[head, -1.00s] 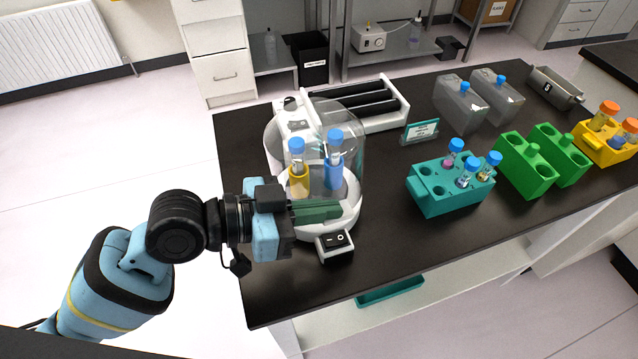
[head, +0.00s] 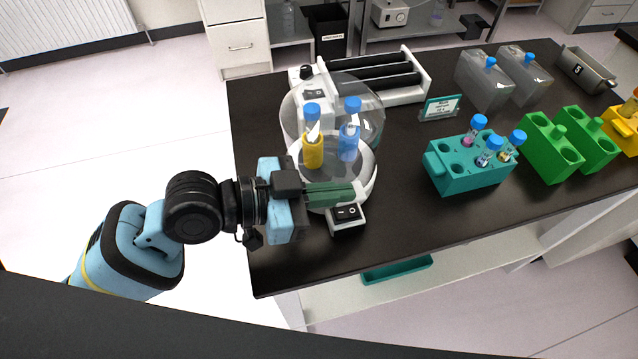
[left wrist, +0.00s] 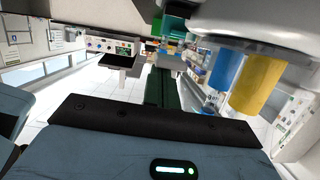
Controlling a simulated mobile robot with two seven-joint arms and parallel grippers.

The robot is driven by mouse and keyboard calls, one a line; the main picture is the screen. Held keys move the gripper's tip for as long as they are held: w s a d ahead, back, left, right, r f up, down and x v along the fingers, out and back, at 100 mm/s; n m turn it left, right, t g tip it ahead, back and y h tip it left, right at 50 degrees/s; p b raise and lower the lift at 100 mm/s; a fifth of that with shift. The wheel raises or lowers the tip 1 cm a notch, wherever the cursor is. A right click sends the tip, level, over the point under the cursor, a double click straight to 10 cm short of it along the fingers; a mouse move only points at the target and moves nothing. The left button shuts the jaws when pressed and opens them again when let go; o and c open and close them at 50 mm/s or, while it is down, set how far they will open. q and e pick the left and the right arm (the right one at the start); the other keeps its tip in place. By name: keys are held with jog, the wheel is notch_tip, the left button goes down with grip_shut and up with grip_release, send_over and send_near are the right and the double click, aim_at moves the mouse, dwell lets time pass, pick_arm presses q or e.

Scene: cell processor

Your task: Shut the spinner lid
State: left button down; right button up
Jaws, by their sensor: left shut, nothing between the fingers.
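The spinner is a white round machine (head: 368,187) near the table's left edge, with a black rocker switch (head: 346,212) on its front. Its clear domed lid (head: 374,104) appears raised and tilted back, behind and above the bowl. A yellow tube (head: 313,152) and a blue tube (head: 349,143), both blue-capped, stand in the spinner. They also show in the left wrist view, yellow (left wrist: 258,84) and blue (left wrist: 225,72). My left gripper (head: 354,194) is shut and empty, its green fingers across the spinner's front, just above the switch. Contact is unclear. My right gripper is not in view.
A white roller unit (head: 425,88) stands behind the spinner, with a small teal sign (head: 440,108) to its right. A teal rack (head: 468,178) with several tubes and green racks (head: 550,150) stand further right. The black tabletop (head: 400,225) is clear in front.

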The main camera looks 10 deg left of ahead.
pick_arm(q)
jog(key=shift+f, duration=0.2)
notch_tip(320, 180, up, 5)
jog(key=p, duration=0.4)
jog(key=shift+r, duration=0.1)
jog(key=b+v, duration=0.2)
jog(key=v, duration=0.8)
jog(key=shift+f, duration=0.4)
